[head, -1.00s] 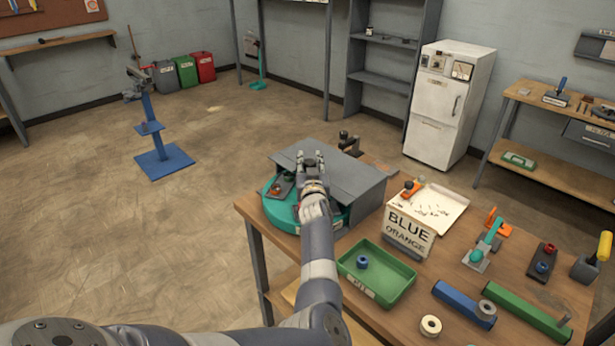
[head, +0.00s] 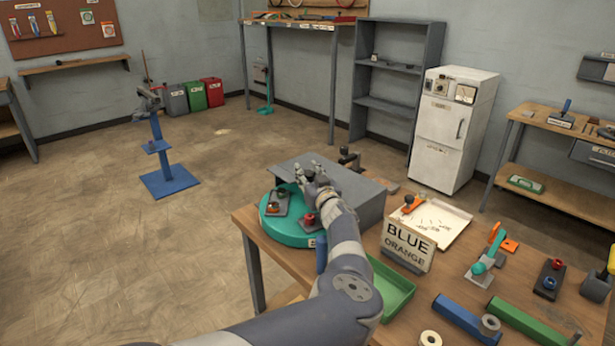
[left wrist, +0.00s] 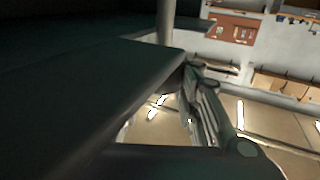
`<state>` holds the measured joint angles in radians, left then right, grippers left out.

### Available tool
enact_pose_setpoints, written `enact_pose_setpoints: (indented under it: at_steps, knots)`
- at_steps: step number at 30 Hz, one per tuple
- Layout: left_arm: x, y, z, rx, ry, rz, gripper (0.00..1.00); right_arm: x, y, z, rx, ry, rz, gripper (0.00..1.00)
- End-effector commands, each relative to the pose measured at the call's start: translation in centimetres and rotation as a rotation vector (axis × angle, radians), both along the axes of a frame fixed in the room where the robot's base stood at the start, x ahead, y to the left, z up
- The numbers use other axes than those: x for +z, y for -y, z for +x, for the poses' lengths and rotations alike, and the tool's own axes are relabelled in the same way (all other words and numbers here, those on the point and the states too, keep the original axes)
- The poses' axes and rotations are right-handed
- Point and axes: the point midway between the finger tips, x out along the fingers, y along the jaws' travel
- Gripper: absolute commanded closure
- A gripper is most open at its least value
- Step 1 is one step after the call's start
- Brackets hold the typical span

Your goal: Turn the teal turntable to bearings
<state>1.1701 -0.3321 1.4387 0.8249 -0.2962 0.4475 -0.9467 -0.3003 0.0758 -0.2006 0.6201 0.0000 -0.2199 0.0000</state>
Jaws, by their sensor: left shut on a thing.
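The teal turntable (head: 288,232) is at the table's left end, partly under a grey cover (head: 345,190). A dark plate (head: 278,202) with small orange-red and dark parts sits on its open left side. A red part (head: 309,219) shows beside my arm. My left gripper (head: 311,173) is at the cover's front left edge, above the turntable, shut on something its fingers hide. The left wrist view shows a finger (left wrist: 210,112) close beside dark slabs; the held thing is unclear. My right gripper is not in view.
A sign reading BLUE and ORANGE (head: 408,244) stands right of my arm. Behind it is a cream tray (head: 440,224). A green tray (head: 393,290) is partly behind my arm. Blue (head: 465,318) and green (head: 525,318) blocks lie at the front right.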

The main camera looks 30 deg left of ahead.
Motion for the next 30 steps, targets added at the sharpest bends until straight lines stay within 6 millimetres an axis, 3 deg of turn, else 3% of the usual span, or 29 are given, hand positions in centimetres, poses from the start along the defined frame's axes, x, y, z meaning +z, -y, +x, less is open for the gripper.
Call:
enact_pose_setpoints:
  at_steps: [11,12,15,30]
  knots:
    - [0.18,0.04,0.1,0.0,0.002,0.001,1.0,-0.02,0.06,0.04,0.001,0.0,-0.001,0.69]
    - [0.19,0.04,0.1,0.0,0.002,0.001,0.67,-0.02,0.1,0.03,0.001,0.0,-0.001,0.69]
    - [0.17,0.03,0.09,0.0,0.002,0.001,0.47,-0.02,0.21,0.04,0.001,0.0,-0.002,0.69]
    - [0.17,-0.08,-0.17,-0.024,-0.002,0.003,0.47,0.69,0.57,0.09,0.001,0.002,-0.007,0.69]
